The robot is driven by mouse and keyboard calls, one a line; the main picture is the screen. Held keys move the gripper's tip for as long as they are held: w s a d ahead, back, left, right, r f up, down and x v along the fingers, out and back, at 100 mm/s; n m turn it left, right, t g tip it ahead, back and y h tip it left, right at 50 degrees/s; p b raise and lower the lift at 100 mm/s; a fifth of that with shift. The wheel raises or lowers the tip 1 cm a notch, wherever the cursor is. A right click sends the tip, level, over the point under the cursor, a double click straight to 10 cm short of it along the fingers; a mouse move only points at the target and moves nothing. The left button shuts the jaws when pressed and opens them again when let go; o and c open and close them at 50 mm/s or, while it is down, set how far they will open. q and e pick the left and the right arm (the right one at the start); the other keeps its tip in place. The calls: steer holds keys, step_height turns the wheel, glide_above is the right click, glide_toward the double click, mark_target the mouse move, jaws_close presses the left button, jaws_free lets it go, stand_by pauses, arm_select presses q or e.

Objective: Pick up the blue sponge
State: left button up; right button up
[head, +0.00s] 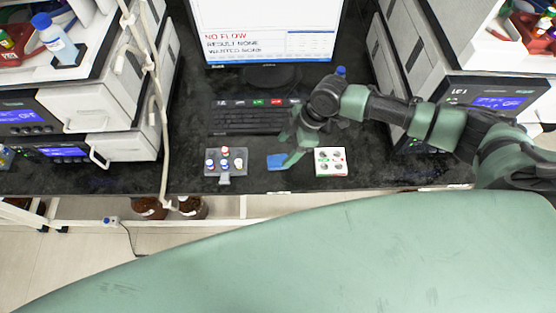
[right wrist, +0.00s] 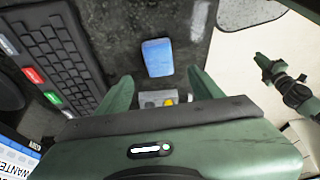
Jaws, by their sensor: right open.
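The blue sponge (head: 276,161) lies flat on the dark bench top near its front edge. My right gripper (head: 291,151) is above the bench close to the sponge, open and empty. In the right wrist view the sponge (right wrist: 157,57) shows whole, beyond the fingertips and in line with the gap between the open fingers (right wrist: 162,85). No contact shows. A green and black arm end (right wrist: 268,68) at the right of the wrist view, over the pale floor, appears to be my left gripper; its jaws are unclear.
A grey rack with capped vials (head: 226,162) stands left of the sponge, a white holder with round holes (head: 330,161) right of it. A keyboard (head: 247,119) and monitor (head: 270,40) are behind. Instrument stacks (head: 105,105) flank the bench. A pale cord (head: 160,110) hangs at left.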

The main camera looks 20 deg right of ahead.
mark_target(276, 160)
steer(key=p+x, duration=0.2)
steer(key=x, duration=0.4)
steer(key=shift+a+f, duration=0.15)
steer(key=shift+f, duration=0.2)
steer(key=c, duration=1.4)
